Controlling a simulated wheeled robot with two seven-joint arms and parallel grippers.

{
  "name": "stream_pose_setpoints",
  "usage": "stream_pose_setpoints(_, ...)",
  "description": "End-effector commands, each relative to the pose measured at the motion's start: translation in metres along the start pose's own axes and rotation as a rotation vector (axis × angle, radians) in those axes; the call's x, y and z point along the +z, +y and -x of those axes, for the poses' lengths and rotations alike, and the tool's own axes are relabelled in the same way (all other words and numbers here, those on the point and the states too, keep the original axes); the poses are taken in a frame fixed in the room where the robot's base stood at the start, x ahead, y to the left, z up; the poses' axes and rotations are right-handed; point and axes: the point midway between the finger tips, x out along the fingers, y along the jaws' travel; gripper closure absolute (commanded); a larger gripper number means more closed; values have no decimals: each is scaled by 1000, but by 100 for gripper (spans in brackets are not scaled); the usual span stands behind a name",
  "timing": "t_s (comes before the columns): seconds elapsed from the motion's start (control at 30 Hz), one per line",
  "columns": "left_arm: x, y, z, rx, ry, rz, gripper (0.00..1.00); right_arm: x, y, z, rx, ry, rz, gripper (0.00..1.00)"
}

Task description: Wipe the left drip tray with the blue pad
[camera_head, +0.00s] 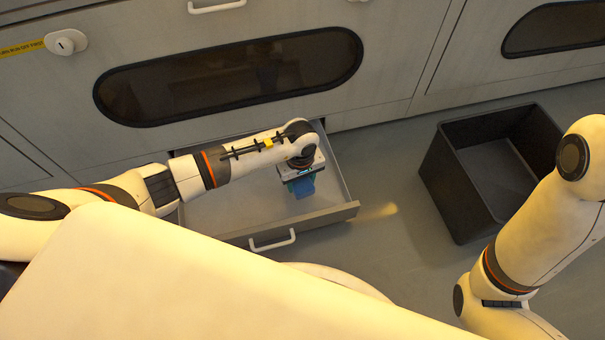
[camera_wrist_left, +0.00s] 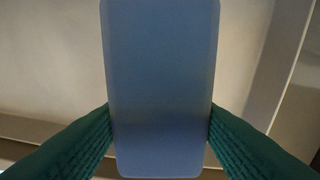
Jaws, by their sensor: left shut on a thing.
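The blue pad (camera_head: 302,187) is held in my left gripper (camera_head: 300,178), over the open left drip tray (camera_head: 325,212). In the left wrist view the pad (camera_wrist_left: 160,80) stands between the two green fingers (camera_wrist_left: 160,128), which press on its sides. The tray is a pulled-out, pale, shallow drawer with a white handle. The pad is over the right part of the tray; I cannot tell whether it touches the floor of the tray. My left arm hides much of the tray's back. My right arm shows at the right edge, but its gripper is out of view.
A black open bin (camera_head: 495,170) stands on the grey floor to the right of the tray. The cabinet front with a dark oval window (camera_head: 230,78) rises behind the tray. Bare floor (camera_head: 400,265) lies between tray and bin.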

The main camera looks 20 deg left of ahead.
Motion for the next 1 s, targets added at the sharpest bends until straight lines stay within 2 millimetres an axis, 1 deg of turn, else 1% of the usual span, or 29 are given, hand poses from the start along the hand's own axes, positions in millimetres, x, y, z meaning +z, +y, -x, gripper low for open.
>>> stream_pose_setpoints(0.03, 2, 0, 9, 0, -2, 2, 68, -4, -1, -1, -4, 13, -2, 28)
stream_pose_setpoints(0.2, 6, 2, 20, 0, -1, 7, 68, -10, -3, 5, -14, 40, -6, 28)
stream_pose_setpoints(0.57, 6, 2, 20, 0, 0, 9, 68, -11, -3, 8, -15, 44, -7, 28)
stream_pose_setpoints(0.67, 8, 0, 30, -2, -2, 0, 68, -12, -4, 6, -17, 47, -7, 28)
stream_pose_setpoints(0.77, 13, -6, 59, -5, -5, -36, 68, -18, -6, 9, -27, 78, -11, 28)
stream_pose_setpoints(0.83, 18, -12, 93, -6, -8, -83, 68, -25, -8, 13, -38, 111, -15, 28)
stream_pose_setpoints(0.87, 20, -14, 111, -7, -10, -110, 68, -28, -9, 15, -44, 127, -17, 28)
stream_pose_setpoints(0.9, 22, -17, 136, -7, -11, -148, 68, -31, -10, 18, -53, 151, -20, 28)
stream_pose_setpoints(0.97, 24, -19, 177, -7, -11, -216, 68, -35, -12, 24, -68, 189, -25, 28)
stream_pose_setpoints(1.0, 25, -20, 204, -6, -12, -263, 68, -37, -12, 28, -78, 214, -28, 28)
